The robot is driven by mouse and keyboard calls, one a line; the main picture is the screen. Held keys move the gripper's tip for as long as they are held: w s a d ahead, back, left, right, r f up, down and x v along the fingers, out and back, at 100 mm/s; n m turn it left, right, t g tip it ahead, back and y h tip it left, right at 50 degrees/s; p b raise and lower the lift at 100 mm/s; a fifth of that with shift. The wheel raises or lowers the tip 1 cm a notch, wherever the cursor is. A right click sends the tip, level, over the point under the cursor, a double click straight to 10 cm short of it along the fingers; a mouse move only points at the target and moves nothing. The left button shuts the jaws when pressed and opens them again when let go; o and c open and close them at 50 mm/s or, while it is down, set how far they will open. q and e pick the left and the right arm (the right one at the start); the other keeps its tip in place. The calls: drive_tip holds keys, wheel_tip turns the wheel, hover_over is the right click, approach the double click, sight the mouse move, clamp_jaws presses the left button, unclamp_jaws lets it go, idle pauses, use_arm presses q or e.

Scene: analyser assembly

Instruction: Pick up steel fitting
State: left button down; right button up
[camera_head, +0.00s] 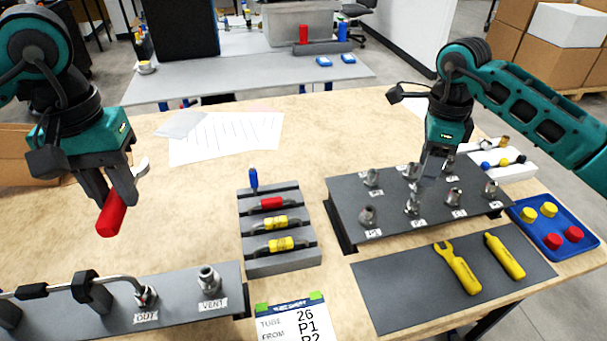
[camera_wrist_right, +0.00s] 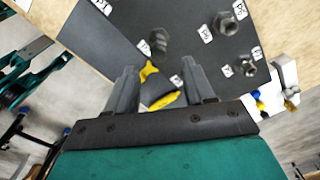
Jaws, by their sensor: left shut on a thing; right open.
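Several steel fittings stand upright on a dark raised panel (camera_head: 345,193) at the right, among them a front-left fitting (camera_head: 367,216), a front fitting (camera_head: 412,206) and one further right (camera_head: 454,197). My right gripper (camera_head: 428,184) is open above the panel and hides part of it. In the right wrist view, the open, empty fingers (camera_wrist_right: 159,66) point toward the panel, with one fitting (camera_wrist_right: 160,41) just beyond them and others (camera_wrist_right: 228,22) further right. My left gripper (camera_head: 117,205) is shut on a red-handled tool (camera_head: 111,215), whose silver end shows beside the fingers.
Yellow tools (camera_head: 457,268) lie on a dark mat (camera_head: 390,295) in front of the panel. A blue tray (camera_head: 583,252) with caps is at right. A grey rack (camera_head: 285,262) stands mid-table. A bar with labelled ports (camera_head: 190,310) is front left. Papers (camera_head: 225,140) lie behind.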

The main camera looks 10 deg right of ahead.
sight(417, 196)
drive_tip(key=shift+a+f, duration=0.1)
drive_tip(key=shift+f, duration=2.85)
clamp_jaws()
